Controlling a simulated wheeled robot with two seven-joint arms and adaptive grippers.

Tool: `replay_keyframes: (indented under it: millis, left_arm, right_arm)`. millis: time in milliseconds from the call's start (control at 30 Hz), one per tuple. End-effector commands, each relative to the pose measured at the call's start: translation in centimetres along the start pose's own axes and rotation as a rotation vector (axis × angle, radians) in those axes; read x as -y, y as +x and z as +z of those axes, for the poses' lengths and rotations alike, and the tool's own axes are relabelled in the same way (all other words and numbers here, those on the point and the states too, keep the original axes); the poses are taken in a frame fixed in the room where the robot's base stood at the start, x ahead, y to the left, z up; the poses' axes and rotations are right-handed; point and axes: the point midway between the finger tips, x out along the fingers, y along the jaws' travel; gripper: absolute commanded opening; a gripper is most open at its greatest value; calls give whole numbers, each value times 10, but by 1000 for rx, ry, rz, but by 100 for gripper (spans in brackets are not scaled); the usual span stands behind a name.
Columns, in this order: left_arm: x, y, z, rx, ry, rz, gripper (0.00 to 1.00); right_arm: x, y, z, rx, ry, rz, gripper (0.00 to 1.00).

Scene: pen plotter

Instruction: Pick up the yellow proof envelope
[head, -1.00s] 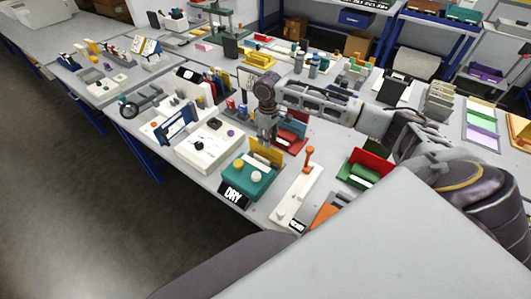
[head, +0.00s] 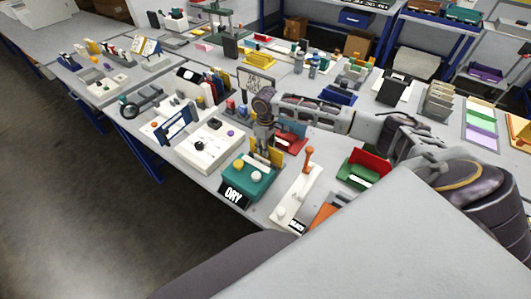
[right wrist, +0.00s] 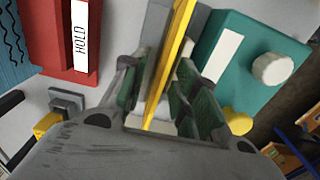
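The yellow proof envelope (head: 276,157) stands upright just behind the teal block labelled DRY (head: 247,183). In the right wrist view the envelope (right wrist: 170,60) shows edge-on as a thin yellow sheet between my fingers. My right gripper (head: 263,150) is over the envelope, pointing down. In the right wrist view its green-padded fingers (right wrist: 158,95) are apart, one on each side of the envelope, with a gap visible on the left side. The envelope's lower part is hidden by the teal block in the head view. My left gripper is not in view.
A red holder labelled HOLD (right wrist: 72,40) stands close to the gripper's left in the right wrist view. A white control box (head: 212,145), a white lever base (head: 296,195) and a green and red holder (head: 364,170) stand nearby on the crowded table.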

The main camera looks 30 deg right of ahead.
Motion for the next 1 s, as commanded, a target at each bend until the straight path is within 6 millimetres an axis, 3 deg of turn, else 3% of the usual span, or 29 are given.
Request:
replay_keyframes:
  millis: [467, 733, 1000]
  left_arm:
    - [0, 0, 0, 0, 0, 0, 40]
    - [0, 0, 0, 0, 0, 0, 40]
    - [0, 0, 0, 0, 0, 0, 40]
  right_arm:
    - [0, 2, 0, -1, 0, 0, 29]
    - [0, 2, 0, -1, 0, 1, 0]
    - [0, 2, 0, -1, 0, 1, 0]
